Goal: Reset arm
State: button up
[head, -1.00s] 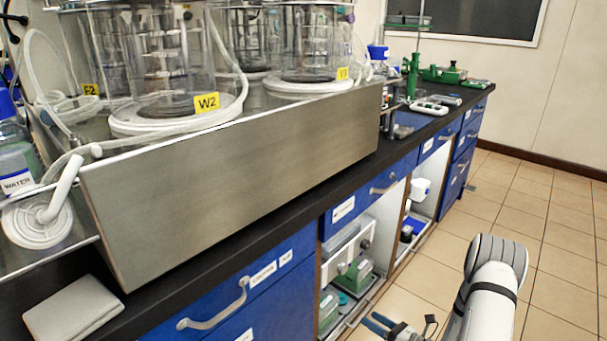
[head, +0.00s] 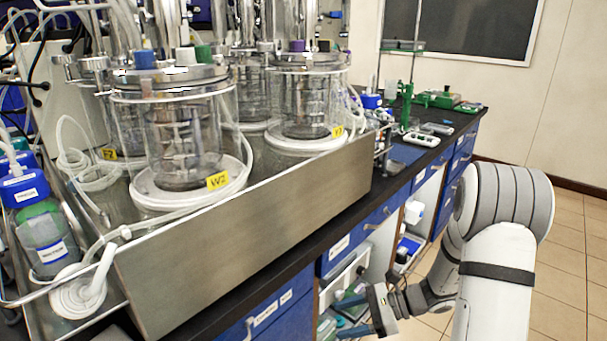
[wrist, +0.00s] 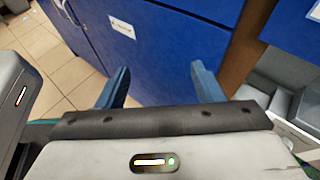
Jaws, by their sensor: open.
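My gripper (head: 362,320) is low in front of the blue bench cabinets in the head view, at the end of my white and grey arm. In the wrist view its two blue fingers (wrist: 157,88) stand wide apart, with nothing between them but the blue cabinet front (wrist: 170,50) behind. The gripper is open and empty. My arm is bent at the right of the head view, over the floor beside the bench.
The bench's black top (head: 405,175) carries a steel tray (head: 250,235) with glass bioreactor vessels (head: 185,140) and tubing. A green-filled bottle (head: 45,235) stands at the left. Open shelves (head: 345,285) lie behind my gripper. Tiled floor (head: 570,265) is clear at the right.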

jog(key=s+d+r+n+h+p, duration=0.1)
jog(key=s+r+n+h+p, duration=0.3)
jog(key=r, duration=0.7)
jog(key=s+d+r+n+t+h+p, duration=0.1)
jog(key=s+r+n+h+p, duration=0.4)
jog(key=r, duration=0.6)
jog(key=s+d+r+n+t+h+p, duration=0.1)
jog(key=s+d+r+n+h+p, duration=0.2)
jog(key=s+r+n+p, duration=0.4)
notch_tip(320, 180, up, 4)
jog(key=shift+s+r+n+h+p, duration=0.15)
jog(key=shift+n+h+p, duration=0.45)
jog(key=shift+n+h, duration=0.25)
